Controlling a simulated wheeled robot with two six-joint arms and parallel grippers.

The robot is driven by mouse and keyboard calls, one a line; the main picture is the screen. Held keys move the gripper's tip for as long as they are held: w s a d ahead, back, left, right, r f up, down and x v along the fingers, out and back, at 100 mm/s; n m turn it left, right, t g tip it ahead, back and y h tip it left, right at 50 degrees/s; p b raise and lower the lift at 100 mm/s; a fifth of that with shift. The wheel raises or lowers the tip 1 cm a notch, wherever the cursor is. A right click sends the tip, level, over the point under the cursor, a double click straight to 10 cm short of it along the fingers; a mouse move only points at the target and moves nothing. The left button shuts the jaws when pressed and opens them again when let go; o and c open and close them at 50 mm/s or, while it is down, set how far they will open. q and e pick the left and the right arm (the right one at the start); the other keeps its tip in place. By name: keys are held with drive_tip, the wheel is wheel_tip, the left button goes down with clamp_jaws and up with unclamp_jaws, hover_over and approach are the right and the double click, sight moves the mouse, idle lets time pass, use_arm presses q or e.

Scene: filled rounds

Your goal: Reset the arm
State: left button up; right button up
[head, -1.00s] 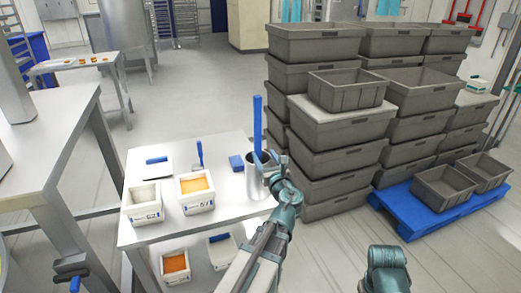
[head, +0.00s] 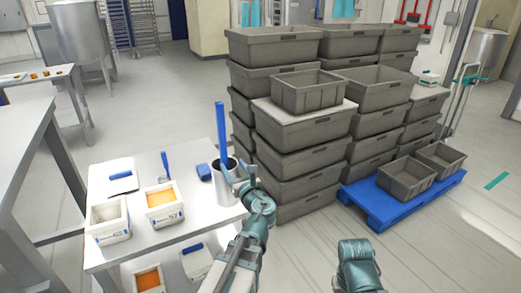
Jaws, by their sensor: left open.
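My left arm reaches up from the bottom middle of the head view. Its gripper (head: 238,180) is open, at the right side of a metal canister (head: 225,190) on the white table. A long blue handle (head: 221,130) stands up out of the canister. The gripper overlaps the canister's right edge in the picture; I cannot tell whether they touch. Nothing shows between its fingers. Of my right arm only a teal link (head: 358,262) shows at the bottom; its gripper is not in view.
The white table (head: 190,230) holds a white box with orange filling (head: 164,206), a pale-filled white box (head: 108,219), a blue block (head: 204,171) and blue-handled tools. Stacked grey crates (head: 300,170) stand close to the right. A blue pallet (head: 385,212) lies beyond. Floor at lower right is clear.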

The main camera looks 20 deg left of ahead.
use_arm(q)
drive_tip(key=s+d+f+n+g+h+p, duration=0.5)
drive_tip(key=s+d+f+n+g, duration=0.2)
drive_tip(key=d+f+n, duration=0.6)
drive_tip(key=s+d+f+n+g+h+p, duration=0.1)
drive_tip(key=s+d+n+g+h, duration=0.4)
drive_tip(key=s+d+n, duration=0.5)
drive_tip(key=s+d+h+p, duration=0.1)
drive_tip(key=s+d, duration=0.2)
drive_tip(key=d, duration=0.3)
drive_tip(key=shift+d+f+g+h, duration=0.15)
drive_tip(key=shift+f+g+h, duration=0.1)
drive_tip(key=shift+g+h, duration=0.15)
